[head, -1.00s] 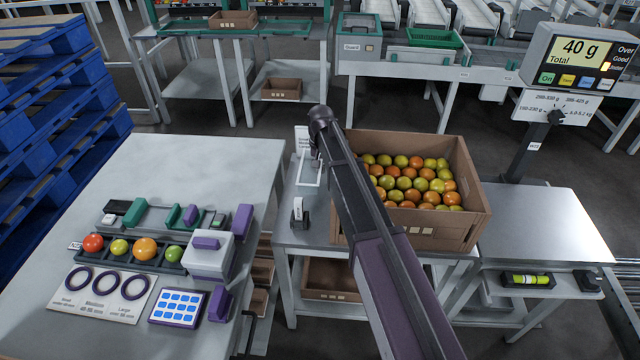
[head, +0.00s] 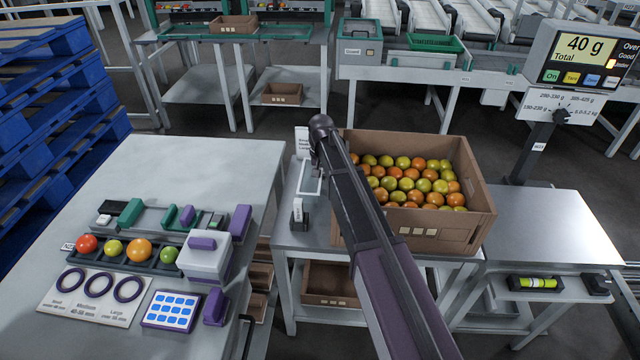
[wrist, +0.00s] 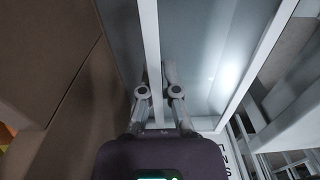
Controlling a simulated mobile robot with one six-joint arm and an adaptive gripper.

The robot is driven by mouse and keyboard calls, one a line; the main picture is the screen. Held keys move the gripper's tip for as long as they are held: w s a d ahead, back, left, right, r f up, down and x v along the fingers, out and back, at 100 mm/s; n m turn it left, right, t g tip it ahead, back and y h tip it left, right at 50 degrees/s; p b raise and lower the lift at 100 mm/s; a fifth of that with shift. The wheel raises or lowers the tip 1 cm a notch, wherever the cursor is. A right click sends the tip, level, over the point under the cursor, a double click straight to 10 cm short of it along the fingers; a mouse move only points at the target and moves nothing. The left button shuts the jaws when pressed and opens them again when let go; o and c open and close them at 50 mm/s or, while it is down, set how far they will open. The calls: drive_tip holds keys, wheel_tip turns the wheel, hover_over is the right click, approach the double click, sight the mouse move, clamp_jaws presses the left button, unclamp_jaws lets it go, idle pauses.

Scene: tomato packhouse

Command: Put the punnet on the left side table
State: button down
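My gripper (wrist: 167,72) shows in the wrist view, pointing down beside a brown cardboard wall. In the head view my arm hides the gripper.
A cardboard box (head: 470,222) of tomatoes stands on the middle table, right of my arm. A scale display (head: 585,58) reading 40 g rises at the right above a bare steel table (head: 550,225). Blue pallets (head: 60,130) are stacked far left.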

drive_tip(key=shift+f, duration=0.6)
drive_tip(key=shift+f+b, duration=0.15)
drive_tip(key=shift+b, duration=0.25)
drive_tip(key=c, duration=0.8)
unclamp_jaws()
wheel_tip(320, 180, up, 12)
drive_tip(key=p, duration=1.2)
drive_tip(key=shift+r, duration=0.2)
